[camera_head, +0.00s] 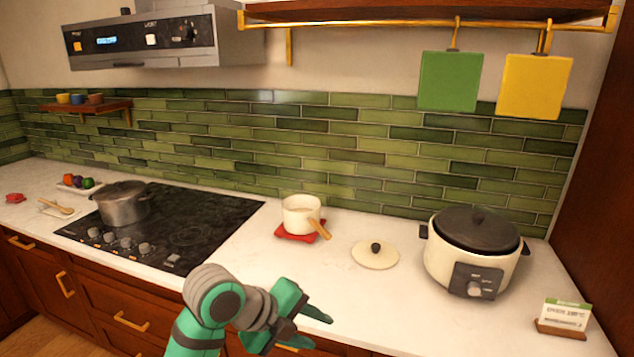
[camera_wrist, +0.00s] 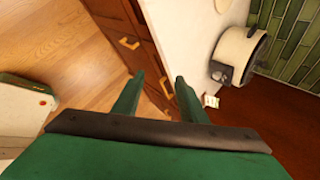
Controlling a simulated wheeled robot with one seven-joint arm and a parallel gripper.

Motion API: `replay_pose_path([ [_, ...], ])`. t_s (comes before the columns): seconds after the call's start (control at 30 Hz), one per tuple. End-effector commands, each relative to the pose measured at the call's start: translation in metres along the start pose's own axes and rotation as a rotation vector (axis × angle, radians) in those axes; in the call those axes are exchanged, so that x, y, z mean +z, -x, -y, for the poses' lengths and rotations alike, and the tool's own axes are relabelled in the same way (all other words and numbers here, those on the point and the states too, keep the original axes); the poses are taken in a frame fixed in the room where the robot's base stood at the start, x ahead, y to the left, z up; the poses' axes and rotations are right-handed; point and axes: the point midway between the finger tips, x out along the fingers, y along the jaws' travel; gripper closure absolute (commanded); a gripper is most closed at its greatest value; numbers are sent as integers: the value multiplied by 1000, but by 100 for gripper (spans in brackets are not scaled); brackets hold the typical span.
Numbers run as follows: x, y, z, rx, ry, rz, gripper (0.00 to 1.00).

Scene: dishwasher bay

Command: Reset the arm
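My gripper (camera_head: 312,329) is at the end of my green and grey arm, in front of the counter edge at the lower middle of the head view. In the wrist view its two green fingers (camera_wrist: 158,98) stand apart with nothing between them. Between and beyond the fingers are wooden cabinet fronts and the counter edge. The gripper holds nothing and touches no object that I can see.
The white counter (camera_head: 350,300) is clear near my gripper. Behind stand a white saucepan (camera_head: 298,217) on a red mat, a lid (camera_head: 375,255), a cooker (camera_head: 470,262) and a small sign (camera_head: 564,317). A steel pot (camera_head: 122,206) stands on the black cooktop (camera_head: 190,238).

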Motion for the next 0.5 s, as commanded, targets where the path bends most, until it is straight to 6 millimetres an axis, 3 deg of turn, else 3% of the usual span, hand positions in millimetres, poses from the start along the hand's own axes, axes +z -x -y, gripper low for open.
replay_pose_path([
  [0.27,-10,-33,24,-163,149,-15,61],
  [0.5,-18,-68,44,-393,418,-35,61],
])
